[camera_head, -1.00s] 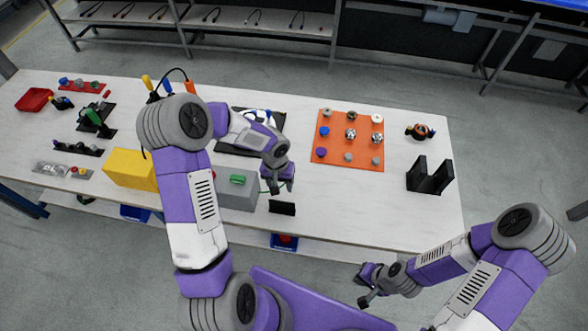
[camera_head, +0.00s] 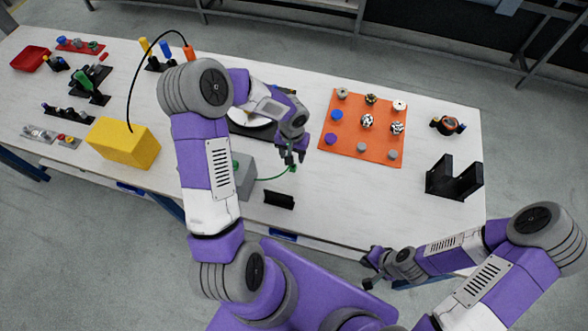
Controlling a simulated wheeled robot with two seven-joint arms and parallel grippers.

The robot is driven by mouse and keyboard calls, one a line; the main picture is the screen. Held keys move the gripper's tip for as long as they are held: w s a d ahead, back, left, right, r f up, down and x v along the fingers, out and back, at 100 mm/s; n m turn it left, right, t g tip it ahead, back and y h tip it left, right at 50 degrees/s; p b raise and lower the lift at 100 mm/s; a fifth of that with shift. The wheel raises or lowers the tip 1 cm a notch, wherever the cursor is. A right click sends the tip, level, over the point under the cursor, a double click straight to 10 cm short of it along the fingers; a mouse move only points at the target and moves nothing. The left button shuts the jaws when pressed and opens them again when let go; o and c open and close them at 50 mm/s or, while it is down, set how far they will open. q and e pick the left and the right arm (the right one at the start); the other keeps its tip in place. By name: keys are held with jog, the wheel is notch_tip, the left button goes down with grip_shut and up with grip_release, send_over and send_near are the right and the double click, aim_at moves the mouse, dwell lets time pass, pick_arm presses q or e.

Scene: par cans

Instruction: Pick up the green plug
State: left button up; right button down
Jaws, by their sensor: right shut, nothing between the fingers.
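A green cable (camera_head: 268,178) runs from the grey box (camera_head: 246,176) to the right. Its far end, where a small green plug (camera_head: 292,169) seems to be, lies just below my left gripper (camera_head: 292,159). The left gripper points down over the table right of the grey box; whether it touches the plug, and how its fingers stand, is too small to tell. A green piece on the grey box is partly hidden by my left arm. My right gripper (camera_head: 371,264) is shut and empty, off the table's front edge.
A black holder (camera_head: 279,200) stands near the front edge. A yellow box (camera_head: 124,143) stands left of my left arm. An orange mat (camera_head: 350,148) with several small parts lies right of my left gripper. A black bracket (camera_head: 455,178) stands farther right. Bare table lies between.

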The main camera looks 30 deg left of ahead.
aim_at(293, 166)
pick_arm(q)
notch_tip(293, 166, down, 8)
jog(key=shift+w+r+b, duration=0.15)
jog(key=shift+r+b, duration=0.05)
jog(key=shift+b, duration=0.25)
grip_shut()
